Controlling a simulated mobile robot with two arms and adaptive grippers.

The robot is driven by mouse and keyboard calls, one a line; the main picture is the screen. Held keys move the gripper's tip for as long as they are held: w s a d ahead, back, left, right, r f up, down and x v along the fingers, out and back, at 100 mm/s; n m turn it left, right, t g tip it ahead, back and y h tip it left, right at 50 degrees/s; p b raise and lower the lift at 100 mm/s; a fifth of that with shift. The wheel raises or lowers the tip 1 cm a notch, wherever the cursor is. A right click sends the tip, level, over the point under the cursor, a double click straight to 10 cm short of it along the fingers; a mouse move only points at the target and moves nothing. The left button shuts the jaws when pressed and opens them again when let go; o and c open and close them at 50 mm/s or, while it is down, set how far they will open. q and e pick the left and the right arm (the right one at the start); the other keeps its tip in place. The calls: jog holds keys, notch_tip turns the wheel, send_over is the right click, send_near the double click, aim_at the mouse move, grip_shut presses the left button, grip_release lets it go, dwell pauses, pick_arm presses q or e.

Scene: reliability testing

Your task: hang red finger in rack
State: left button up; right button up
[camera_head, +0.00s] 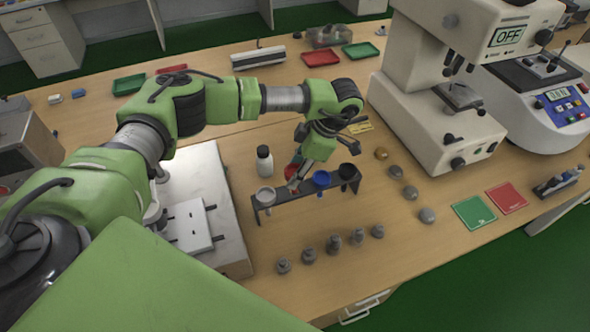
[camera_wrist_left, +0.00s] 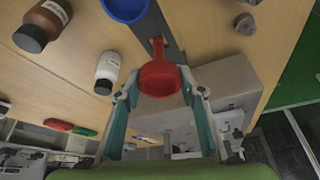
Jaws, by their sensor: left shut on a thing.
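The rack (camera_head: 306,196) is a dark bar on legs standing on the table, and its bar also shows in the wrist view (camera_wrist_left: 152,22). It holds a white finger (camera_head: 265,195), a blue finger (camera_head: 321,179) and a black finger (camera_head: 347,171). My left gripper (camera_head: 297,178) is at the rack between the white and blue ones. It is shut on the red finger (camera_wrist_left: 160,78), whose round cup sits between the fingertips with its stem pointing toward the bar. In the head view the red finger (camera_head: 291,171) is mostly hidden; I cannot tell whether it touches the rack. My right gripper is not seen.
Several grey weights (camera_head: 334,241) stand in front, with more rounded pieces (camera_head: 410,192) to the right. A white platform (camera_head: 195,225) is at left, a microscope-like machine (camera_head: 430,110) at right.

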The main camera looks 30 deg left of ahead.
pick_arm(q)
jog(key=shift+f, duration=0.3)
jog(key=shift+f+b, duration=0.65)
jog(key=shift+b, duration=0.1)
jog(key=shift+f+b, duration=0.85)
jog(key=shift+f, duration=0.15)
jog(key=shift+f, duration=0.15)
jog(key=shift+f+b, duration=0.5)
jog(key=shift+b, duration=0.05)
jog(key=o, duration=1.2)
